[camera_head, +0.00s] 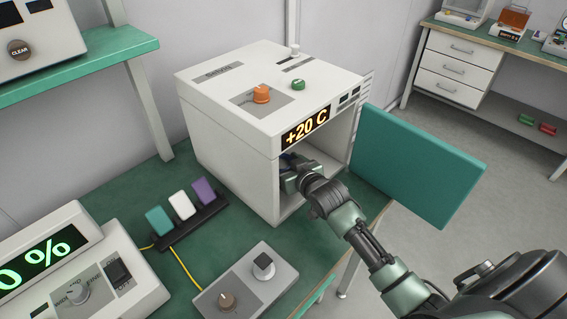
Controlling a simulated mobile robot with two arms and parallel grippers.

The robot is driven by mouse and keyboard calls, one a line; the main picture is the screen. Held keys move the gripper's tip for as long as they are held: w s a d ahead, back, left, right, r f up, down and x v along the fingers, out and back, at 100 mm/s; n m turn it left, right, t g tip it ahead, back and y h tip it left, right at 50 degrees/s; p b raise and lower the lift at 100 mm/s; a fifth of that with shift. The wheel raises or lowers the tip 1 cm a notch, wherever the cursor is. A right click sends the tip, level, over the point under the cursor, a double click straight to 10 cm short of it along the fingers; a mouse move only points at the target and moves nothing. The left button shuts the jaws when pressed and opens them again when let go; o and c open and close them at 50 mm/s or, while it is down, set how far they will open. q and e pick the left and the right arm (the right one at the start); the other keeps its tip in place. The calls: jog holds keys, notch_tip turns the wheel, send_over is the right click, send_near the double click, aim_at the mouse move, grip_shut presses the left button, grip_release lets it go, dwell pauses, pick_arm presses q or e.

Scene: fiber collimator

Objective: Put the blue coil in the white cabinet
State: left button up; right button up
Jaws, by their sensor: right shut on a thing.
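The white cabinet (228,138) stands on the green bench with its teal door (415,165) swung wide open to the right. Its front display reads +20 C. My right arm comes in from the lower right, and my right gripper (290,169) is inside the cabinet's open front. The gripper is shut on the blue coil (287,157), of which only a small dark blue part shows at the fingers. The cabinet walls and the gripper hide most of the coil, and I cannot tell whether it touches the cabinet floor. My left gripper is not in view.
A dark rack (190,228) with teal, white and purple plates stands left of the cabinet. A grey control box (245,283) with two knobs sits in front, and a white meter (75,265) is at lower left. The opened door juts out beside my right forearm.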

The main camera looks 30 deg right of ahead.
jog(key=shift+f, duration=0.15)
jog(key=o, duration=1.3)
jog(key=v, duration=1.2)
